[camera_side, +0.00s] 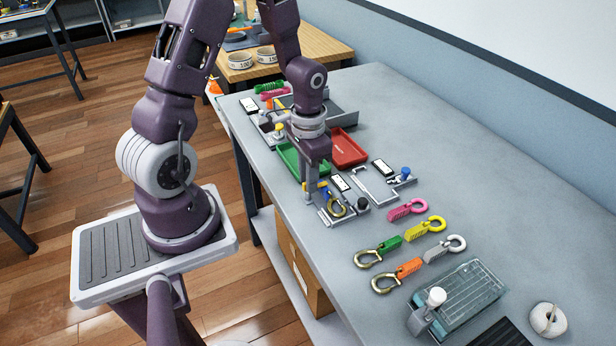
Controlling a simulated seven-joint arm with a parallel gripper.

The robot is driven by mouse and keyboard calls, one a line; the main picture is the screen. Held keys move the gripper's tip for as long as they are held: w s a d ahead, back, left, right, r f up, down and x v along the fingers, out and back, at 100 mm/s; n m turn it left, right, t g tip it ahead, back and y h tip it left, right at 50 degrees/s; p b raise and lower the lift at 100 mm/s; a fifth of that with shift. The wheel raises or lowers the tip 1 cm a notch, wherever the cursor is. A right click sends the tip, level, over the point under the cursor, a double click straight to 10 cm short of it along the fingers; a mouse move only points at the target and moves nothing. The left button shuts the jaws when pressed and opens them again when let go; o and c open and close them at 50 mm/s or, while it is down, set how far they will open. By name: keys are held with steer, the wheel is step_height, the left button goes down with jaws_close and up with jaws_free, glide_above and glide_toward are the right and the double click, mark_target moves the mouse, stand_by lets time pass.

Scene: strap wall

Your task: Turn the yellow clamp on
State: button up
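My gripper (315,192) points down at the front-left part of the bench, over a small metal fixture (334,217). Its fingers look close to a small yellow part at the fixture's left side, but I cannot tell whether they touch it or whether they are open. A gold hook lies at the fixture and a dark knob (362,203) stands at its right. Another yellow knob (279,129) sits on a fixture farther back, left of my arm. I cannot tell for certain which yellow part is the clamp, nor its setting.
Green (290,155) and red (350,147) trays lie behind my gripper. A blue-knobbed fixture (405,174) is to the right. Several coloured hook straps, including a yellow one (426,227), lie in front. A glassy box (462,292) and white roll (548,319) are near right.

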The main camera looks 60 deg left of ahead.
steer(key=shift+o, duration=0.6)
step_height(320, 180, up, 7)
steer(key=shift+r, duration=0.2)
steer(key=s+d+r+t, duration=0.2)
steer(key=s+d+r, duration=0.3)
steer(key=r, duration=0.3)
steer(key=s+d+r+t, duration=0.3)
steer(key=s+d+r, duration=0.3)
steer(key=s+r, duration=0.1)
steer(key=shift+s+r+t, duration=0.15)
steer(key=shift+r+t, duration=0.15)
steer(key=shift+r, duration=0.4)
